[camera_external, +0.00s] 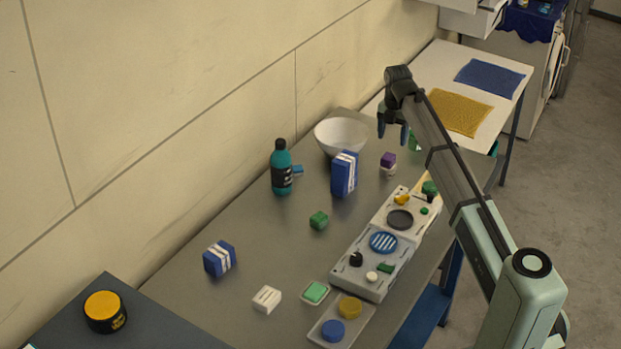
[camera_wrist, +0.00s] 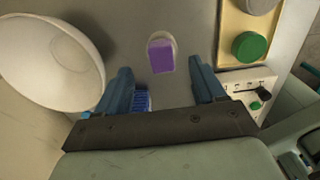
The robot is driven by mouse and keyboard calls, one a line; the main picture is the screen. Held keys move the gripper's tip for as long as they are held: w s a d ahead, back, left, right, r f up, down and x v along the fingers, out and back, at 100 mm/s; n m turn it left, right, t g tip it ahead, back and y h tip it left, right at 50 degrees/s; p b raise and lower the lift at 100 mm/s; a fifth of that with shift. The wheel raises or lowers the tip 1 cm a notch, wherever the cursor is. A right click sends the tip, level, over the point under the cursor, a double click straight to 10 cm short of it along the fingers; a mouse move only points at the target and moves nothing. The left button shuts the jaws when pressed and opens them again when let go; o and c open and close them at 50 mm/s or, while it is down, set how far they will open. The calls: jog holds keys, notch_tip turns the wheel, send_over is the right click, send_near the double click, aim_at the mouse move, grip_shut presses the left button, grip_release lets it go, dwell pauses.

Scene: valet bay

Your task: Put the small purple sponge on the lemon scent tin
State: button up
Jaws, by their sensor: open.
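The small purple sponge (camera_external: 388,159) sits on top of a small white round item (camera_external: 387,171), near the bowl. In the wrist view the purple sponge (camera_wrist: 160,57) lies ahead of the fingers, roughly centred between them. My gripper (camera_external: 390,128) is open and empty above the table, pointing down; its two blue fingers (camera_wrist: 163,82) are spread apart, not touching the sponge. A round yellow tin (camera_external: 349,307), perhaps the lemon scent tin, stands on a pale tray beside a blue tin (camera_external: 333,330); I cannot read a label. It is outside the wrist view.
A white bowl (camera_external: 341,136) and a tall blue-and-white box (camera_external: 344,174) stand near the sponge. A teal bottle (camera_external: 281,168) stands by the wall. Grey panels (camera_external: 365,281) with knobs line the right edge. A black jar with a yellow lid (camera_external: 105,311) is front left.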

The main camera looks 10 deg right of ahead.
jog(key=shift+r, duration=2.3)
jog(key=shift+o, duration=0.4)
